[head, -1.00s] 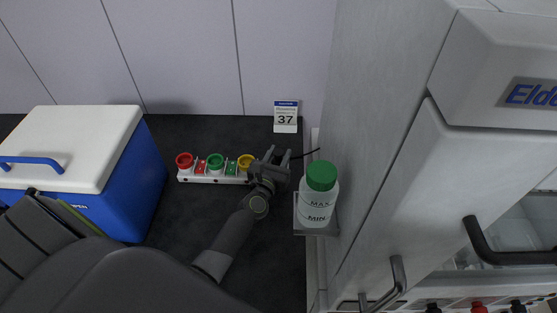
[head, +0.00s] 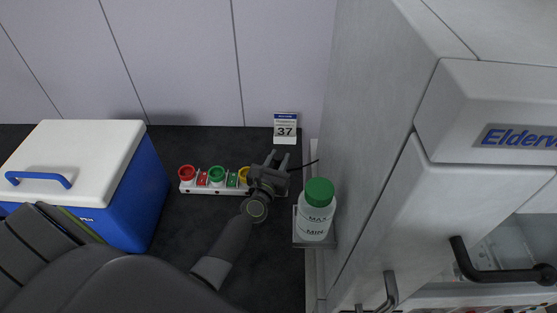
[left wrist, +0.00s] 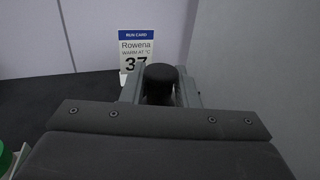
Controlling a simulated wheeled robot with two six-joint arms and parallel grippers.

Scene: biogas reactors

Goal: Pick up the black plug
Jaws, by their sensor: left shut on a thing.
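My left gripper (head: 277,160) is shut on the black plug, near the right end of the white strip (head: 212,191). In the left wrist view, the plug's round black top (left wrist: 160,74) sits between the two grey fingers of the gripper (left wrist: 160,90). In the head view the gripper hides the plug itself, and a thin black cable (head: 306,164) shows to its right. I cannot tell exactly how high the plug is above the strip. My right gripper is not in view.
The strip bears red (head: 187,173), green (head: 216,174) and yellow (head: 244,174) round parts. A run card (head: 285,128) stands behind. A green-capped bottle (head: 316,212) on a bracket and a large grey cabinet (head: 400,180) are close on the right. A blue cooler (head: 125,205) stands left.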

